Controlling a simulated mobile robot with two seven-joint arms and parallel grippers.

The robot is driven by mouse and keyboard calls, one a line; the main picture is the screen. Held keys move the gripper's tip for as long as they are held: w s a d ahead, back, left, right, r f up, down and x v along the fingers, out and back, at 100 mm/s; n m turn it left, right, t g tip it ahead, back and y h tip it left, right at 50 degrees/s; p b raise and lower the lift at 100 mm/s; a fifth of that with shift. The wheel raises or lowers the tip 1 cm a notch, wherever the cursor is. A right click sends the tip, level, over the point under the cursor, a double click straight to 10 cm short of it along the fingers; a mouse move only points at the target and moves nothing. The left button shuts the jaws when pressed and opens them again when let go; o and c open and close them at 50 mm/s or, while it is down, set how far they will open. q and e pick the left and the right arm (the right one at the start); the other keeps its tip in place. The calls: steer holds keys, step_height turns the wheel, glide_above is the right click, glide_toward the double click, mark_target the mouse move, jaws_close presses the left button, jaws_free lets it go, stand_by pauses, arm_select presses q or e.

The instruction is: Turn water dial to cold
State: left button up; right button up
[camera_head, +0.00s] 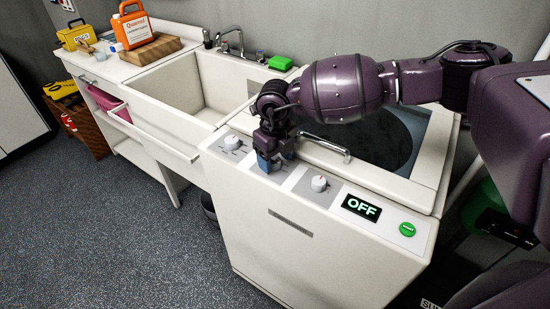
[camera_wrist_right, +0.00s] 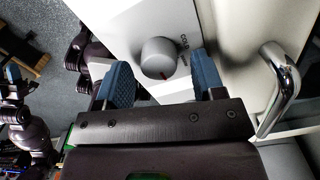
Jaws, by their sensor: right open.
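My right gripper (camera_head: 268,162) is over the control panel of the white washing machine (camera_head: 300,235). In the right wrist view its two blue fingers (camera_wrist_right: 163,80) are apart, one on each side of a round grey-white dial (camera_wrist_right: 159,57). A dark reddish mark shows at the dial's lower edge, and the lettering beside it includes "COLD". I cannot tell whether the fingers touch the dial. In the head view the gripper hides this dial. My left gripper is not seen.
Another dial (camera_head: 318,183) with a red mark, an "OFF" display (camera_head: 361,208) and a green button (camera_head: 407,229) are right of the gripper. A further dial (camera_head: 232,142) is left. A metal lid handle (camera_head: 325,146) stands close behind. The sink (camera_head: 180,95) is left.

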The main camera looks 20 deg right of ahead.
steer(key=shift+f, duration=0.25)
steer(key=shift+c, duration=0.4)
steer(key=c, duration=0.9)
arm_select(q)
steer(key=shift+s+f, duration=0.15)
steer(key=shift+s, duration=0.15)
arm_select(e)
steer(key=shift+o, duration=0.2)
